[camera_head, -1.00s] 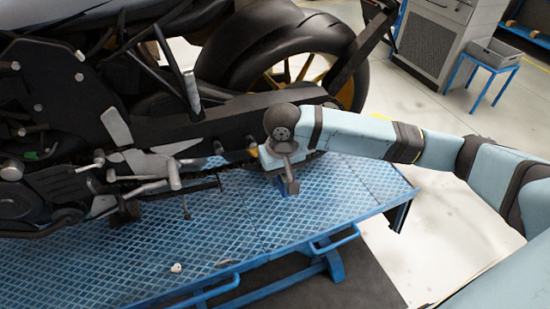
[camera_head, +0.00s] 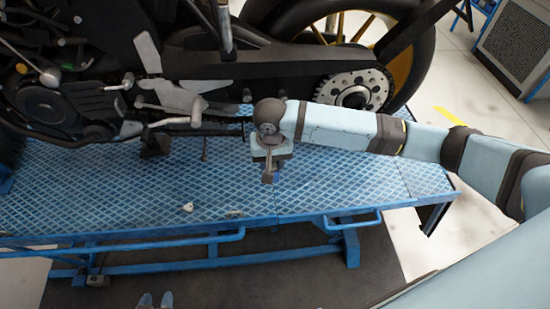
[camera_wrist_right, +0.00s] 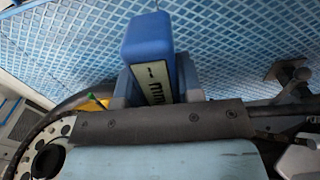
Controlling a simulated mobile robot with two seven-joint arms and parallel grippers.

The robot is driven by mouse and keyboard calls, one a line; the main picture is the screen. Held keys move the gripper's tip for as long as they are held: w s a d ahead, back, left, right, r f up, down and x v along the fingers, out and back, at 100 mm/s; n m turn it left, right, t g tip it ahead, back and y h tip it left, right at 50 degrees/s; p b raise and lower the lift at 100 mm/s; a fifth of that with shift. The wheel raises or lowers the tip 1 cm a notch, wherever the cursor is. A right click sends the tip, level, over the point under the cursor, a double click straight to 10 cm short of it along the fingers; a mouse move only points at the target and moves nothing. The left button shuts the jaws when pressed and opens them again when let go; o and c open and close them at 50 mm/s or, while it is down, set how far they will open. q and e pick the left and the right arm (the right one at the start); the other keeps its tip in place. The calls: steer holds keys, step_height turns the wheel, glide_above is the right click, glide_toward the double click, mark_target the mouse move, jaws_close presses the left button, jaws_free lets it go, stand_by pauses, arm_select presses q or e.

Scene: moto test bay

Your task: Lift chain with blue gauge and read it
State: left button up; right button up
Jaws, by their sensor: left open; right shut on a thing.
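The blue gauge (camera_wrist_right: 150,45), a block with a pale scale strip marked "mm", stands between the fingers of my right gripper (camera_wrist_right: 155,88) in the right wrist view. That gripper is shut on it. In the head view the right gripper (camera_head: 268,168) is just below the motorcycle's swingarm (camera_head: 280,72), and I cannot make out the gauge there. The chain by the rear sprocket (camera_head: 355,92) is hardly distinguishable; whether the gauge touches it I cannot tell. The scale reading is not legible.
The motorcycle stands on a blue lift platform (camera_head: 330,185) with a tubular rail (camera_head: 120,238) in front. Small pale pieces (camera_head: 187,208) lie near the platform's front edge. A grey cabinet (camera_head: 515,40) stands at the upper right. The front of the platform is mostly clear.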

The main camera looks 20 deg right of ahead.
steer(key=shift+w+d+f+b, duration=0.1)
steer(key=shift+w+d+b, duration=0.05)
steer(key=shift+w+b, duration=0.4)
steer(key=shift+w+d+f+b, duration=0.1)
steer(key=shift+w+d+b, duration=0.05)
steer(key=shift+w+b, duration=0.4)
steer(key=w+b, duration=0.1)
steer(key=w+d+b, duration=0.1)
steer(key=w+b, duration=0.1)
steer(key=shift+w, duration=0.1)
steer(key=shift+w+r+p, duration=0.3)
steer(key=shift+p, duration=0.15)
steer(key=w, duration=0.1)
steer(key=w+d+p, duration=0.1)
steer(key=w, duration=0.1)
steer(key=shift+w+f, duration=0.1)
steer(key=shift+w, duration=0.15)
steer(key=shift+r+p, duration=0.3)
steer(key=shift+p, duration=0.2)
